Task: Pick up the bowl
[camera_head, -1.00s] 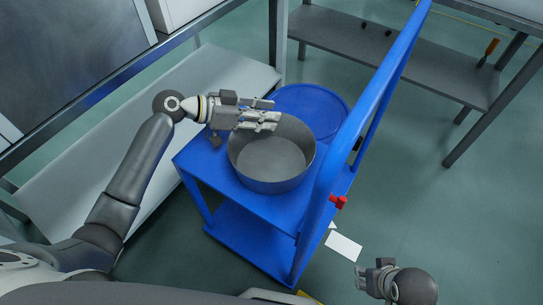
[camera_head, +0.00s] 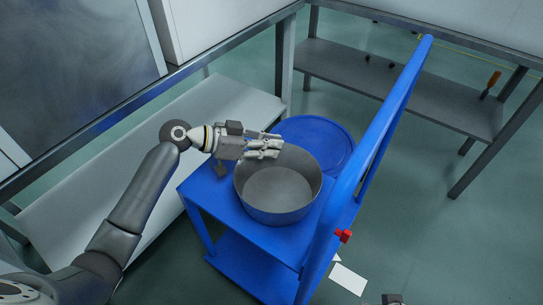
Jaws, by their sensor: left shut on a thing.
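The grey metal bowl (camera_head: 277,190) stands upright on the blue cart's top (camera_head: 250,226). My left gripper (camera_head: 274,145) reaches in from the left and is shut on the bowl's far left rim. The gripper's fingers hide that stretch of the rim. I cannot see a gap under the bowl. Only a small dark tip of my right gripper (camera_head: 392,299) shows at the bottom edge; its fingers cannot be made out.
A grey bench shelf (camera_head: 400,88) stands behind.

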